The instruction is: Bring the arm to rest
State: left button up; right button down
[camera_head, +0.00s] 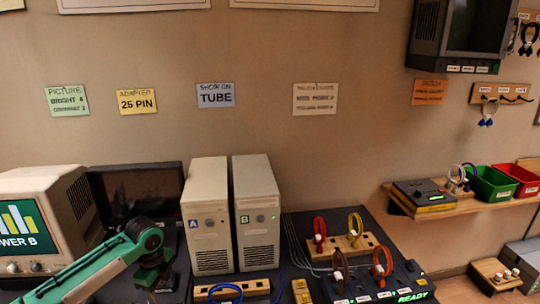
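My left arm, green and black, comes in from the lower left and bends down at its joint. No held thing is visible. My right gripper is not in view.
Two beige towers, A (208,216) and B (257,214), stand centrally. Right of them is a panel with coloured cable loops (355,229). A shelf (480,203) holds green and red bins.

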pick_arm(q)
jog(key=s+d+f+n+t+h, duration=0.1)
jog(key=s+d+f+n, duration=0.2)
jog(key=s+d+f, duration=0.35)
jog(key=s+d+f+n+t+h, duration=0.1)
jog(key=s+d+f+n, duration=0.25)
jog(key=s+d, duration=0.6)
jog(key=s+a+r+n+t+y, duration=0.1)
jog(key=s+a+n, duration=0.1)
jog(key=s+n, duration=0.5)
jog(key=s+a+r+n+y, duration=0.1)
jog(key=s+a+n, duration=0.25)
jog(key=s, duration=0.45)
notch_tip(320, 180, down, 30)
jog(key=d+g, duration=0.1)
jog(key=s+a+f, duration=0.1)
jog(key=s+f, duration=0.9)
jog(key=s+a+f+g, duration=0.1)
jog(key=s+a+f, duration=0.1)
jog(key=s+f, duration=0.8)
jog(key=shift+a+f, duration=0.25)
jog(key=shift+f, duration=0.25)
